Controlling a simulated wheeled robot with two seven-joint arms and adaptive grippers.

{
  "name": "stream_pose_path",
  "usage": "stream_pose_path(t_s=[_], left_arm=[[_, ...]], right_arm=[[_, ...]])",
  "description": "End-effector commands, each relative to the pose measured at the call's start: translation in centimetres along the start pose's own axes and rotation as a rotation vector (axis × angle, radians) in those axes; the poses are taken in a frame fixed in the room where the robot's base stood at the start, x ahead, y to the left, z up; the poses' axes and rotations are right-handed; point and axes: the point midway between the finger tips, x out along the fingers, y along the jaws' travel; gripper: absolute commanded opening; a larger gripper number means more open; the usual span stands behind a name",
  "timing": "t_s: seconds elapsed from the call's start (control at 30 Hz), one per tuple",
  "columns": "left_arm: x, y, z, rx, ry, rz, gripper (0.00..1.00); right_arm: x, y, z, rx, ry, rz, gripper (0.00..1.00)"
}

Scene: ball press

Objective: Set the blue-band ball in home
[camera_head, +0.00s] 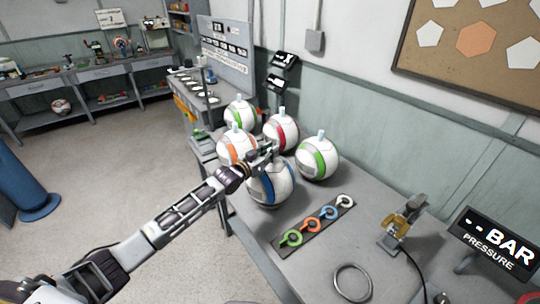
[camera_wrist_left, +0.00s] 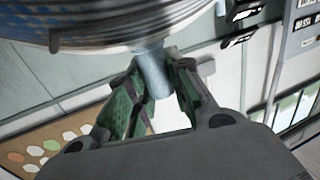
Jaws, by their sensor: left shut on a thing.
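The blue-band ball (camera_head: 268,188) is white with a blue stripe, at the front of a group of balls on the workbench. My left gripper (camera_head: 268,150) is at its top, shut on the pale stem of the ball. In the left wrist view, the green finger pads (camera_wrist_left: 155,92) sit on both sides of the pale blue stem (camera_wrist_left: 153,68), and the ball's curved side (camera_wrist_left: 120,30) fills the top. I cannot tell whether the ball touches the bench. A metal ring (camera_head: 337,290) lies flat and empty near the bench's front. No place marked home is readable. My right gripper is out of view.
Balls with green (camera_head: 317,160), red (camera_head: 281,133) and orange (camera_head: 236,148) bands stand close behind, with another green-band one (camera_head: 239,112). A dark strip of coloured tags (camera_head: 315,220), a small yellow-grey device (camera_head: 402,228) and a pressure display (camera_head: 495,245) are on the bench.

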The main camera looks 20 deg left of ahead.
Motion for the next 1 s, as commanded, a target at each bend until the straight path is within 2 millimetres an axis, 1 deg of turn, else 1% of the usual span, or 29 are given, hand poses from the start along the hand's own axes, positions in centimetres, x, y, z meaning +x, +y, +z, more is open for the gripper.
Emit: stream_pose_path(t_s=[0.1,0.2,0.5,0.77,0.8,0.93,1.0], left_arm=[[0.1,-0.1,0.9,0.000,0.004,-0.001,0.00],[0.1,-0.1,1.3,0.001,0.005,-0.001,0.00],[0.1,-0.1,1.4,0.001,0.005,0.000,0.00],[0.1,-0.1,1.9,0.001,0.005,0.000,0.00],[0.1,0.0,2.0,0.001,0.001,0.000,0.25],[0.1,0.0,2.0,0.001,0.001,0.000,0.41],[0.1,0.0,2.0,0.000,0.001,0.000,0.42]], right_arm=[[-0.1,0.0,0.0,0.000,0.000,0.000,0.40],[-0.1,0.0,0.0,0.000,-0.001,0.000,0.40],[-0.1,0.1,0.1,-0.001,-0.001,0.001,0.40],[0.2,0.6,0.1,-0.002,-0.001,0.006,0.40],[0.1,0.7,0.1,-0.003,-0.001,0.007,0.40],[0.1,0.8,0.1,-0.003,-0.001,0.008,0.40],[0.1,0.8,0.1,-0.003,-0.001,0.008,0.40]])
